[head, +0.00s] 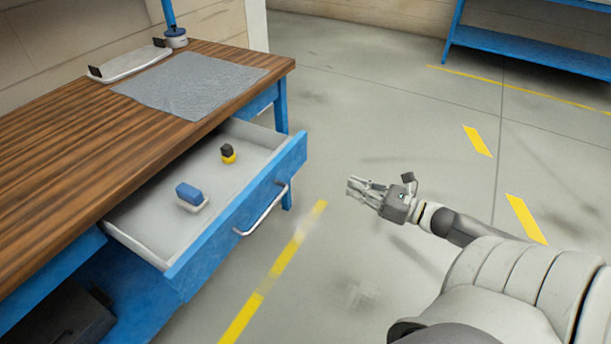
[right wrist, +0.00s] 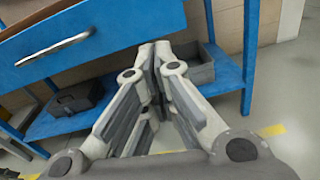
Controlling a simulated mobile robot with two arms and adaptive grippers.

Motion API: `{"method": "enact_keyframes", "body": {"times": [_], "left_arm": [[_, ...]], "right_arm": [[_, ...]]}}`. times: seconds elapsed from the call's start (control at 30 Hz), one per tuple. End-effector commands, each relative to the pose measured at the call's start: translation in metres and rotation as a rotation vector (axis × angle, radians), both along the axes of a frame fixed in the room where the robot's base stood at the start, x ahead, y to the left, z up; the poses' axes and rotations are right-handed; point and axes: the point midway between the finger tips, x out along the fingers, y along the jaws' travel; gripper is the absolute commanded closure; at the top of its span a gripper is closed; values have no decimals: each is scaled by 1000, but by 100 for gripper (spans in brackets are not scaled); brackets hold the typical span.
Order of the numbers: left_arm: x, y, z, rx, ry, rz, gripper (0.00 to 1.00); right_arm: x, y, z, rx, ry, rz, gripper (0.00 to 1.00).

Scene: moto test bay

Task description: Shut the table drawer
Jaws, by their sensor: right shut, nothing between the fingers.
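The table drawer (head: 237,218) is pulled out of the wooden-topped blue table (head: 120,110). Its front is blue with a silver bar handle (head: 262,212). In the right wrist view, the fingers (right wrist: 157,50) are closed together, with the drawer front and handle (right wrist: 55,47) at upper left. My left gripper is in neither view.
A grey cloth or mat (head: 190,85) and a white tray (head: 130,62) lie on the tabletop. Below, a shelf holds a dark toolbox (right wrist: 78,98) and a grey bin (right wrist: 192,70). Open floor (head: 370,120) lies right of the table; a blue rack (head: 530,50) stands behind.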

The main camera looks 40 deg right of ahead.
Motion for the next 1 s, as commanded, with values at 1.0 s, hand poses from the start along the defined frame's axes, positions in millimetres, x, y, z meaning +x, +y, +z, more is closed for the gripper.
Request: {"method": "enact_keyframes", "body": {"times": [1.0], "left_arm": [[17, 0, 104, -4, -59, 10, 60]], "right_arm": [[115, 56, 13, -80, -62, 48, 100]]}}
